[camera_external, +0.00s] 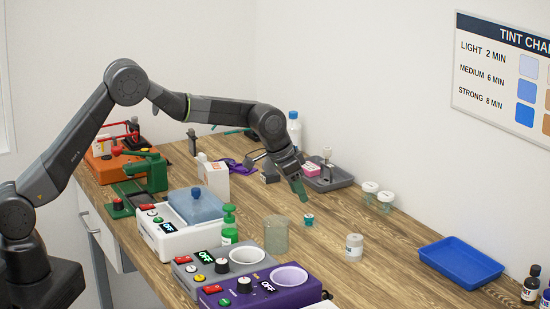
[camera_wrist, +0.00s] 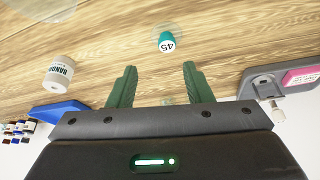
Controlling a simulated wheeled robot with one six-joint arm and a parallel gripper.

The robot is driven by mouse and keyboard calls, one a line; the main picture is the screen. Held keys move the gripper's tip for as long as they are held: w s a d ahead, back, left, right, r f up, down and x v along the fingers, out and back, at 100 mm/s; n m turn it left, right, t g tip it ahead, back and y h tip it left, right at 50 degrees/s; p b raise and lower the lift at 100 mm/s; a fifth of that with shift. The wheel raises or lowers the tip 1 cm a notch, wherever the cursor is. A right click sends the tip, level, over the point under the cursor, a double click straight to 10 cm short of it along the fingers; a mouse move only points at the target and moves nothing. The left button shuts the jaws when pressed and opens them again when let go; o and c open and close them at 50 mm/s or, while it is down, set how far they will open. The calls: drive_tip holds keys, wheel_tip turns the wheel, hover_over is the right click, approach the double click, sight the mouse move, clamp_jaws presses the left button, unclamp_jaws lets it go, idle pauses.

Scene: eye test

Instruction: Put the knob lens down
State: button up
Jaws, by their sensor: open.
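A small teal knob marked 45 (camera_wrist: 166,42) lies ahead of my fingertips in the wrist view. A faint clear round shape beside it may be its lens. In the external view, a small teal-topped piece (camera_external: 308,220) stands on the wooden table, just below and right of my gripper. My gripper (camera_external: 303,197) is above the table. Its green fingers are spread apart in the wrist view (camera_wrist: 159,70), with nothing gripped between them. The knob stands apart from both fingertips.
A clear beaker (camera_external: 276,236) stands left of the teal piece, and a white-labelled jar (camera_external: 354,246) to its right. A grey tray (camera_external: 328,182) lies behind. A blue tray (camera_external: 460,263) is at right. Bare wood lies around the teal piece.

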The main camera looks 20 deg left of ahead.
drive_tip(key=shift+v, duration=1.6)
drive_tip(key=shift+o, duration=0.4)
